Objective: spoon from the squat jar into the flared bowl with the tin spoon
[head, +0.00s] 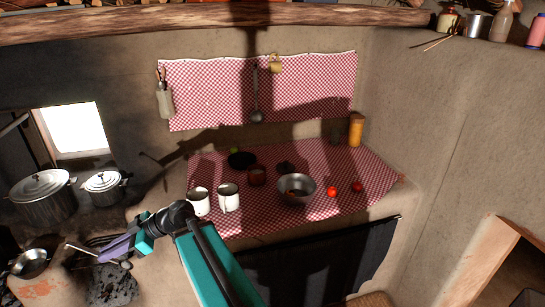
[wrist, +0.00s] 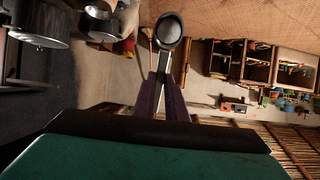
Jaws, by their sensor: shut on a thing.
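My gripper (head: 101,255) is out over the hearth at the lower left in the head view, left of the checked cloth. In the wrist view my gripper (wrist: 162,84) is shut on the handle of the tin spoon (wrist: 168,31). The spoon's round grey bowl points away from the fingers; I cannot tell whether it holds anything. A wide metal bowl (head: 306,190), which looks like the flared bowl, stands on the cloth with something brownish inside. A small dark red pot (head: 257,176), perhaps the squat jar, stands behind it to the left. Its contents are not clear.
Two white mugs (head: 199,203) (head: 229,200) stand at the cloth's near left. Two tomatoes (head: 332,192) (head: 357,187) lie right of the bowl. A black pan (head: 242,160) and orange bottle (head: 356,131) are behind. Lidded pots (head: 41,188) (head: 103,183) stand left, near my gripper.

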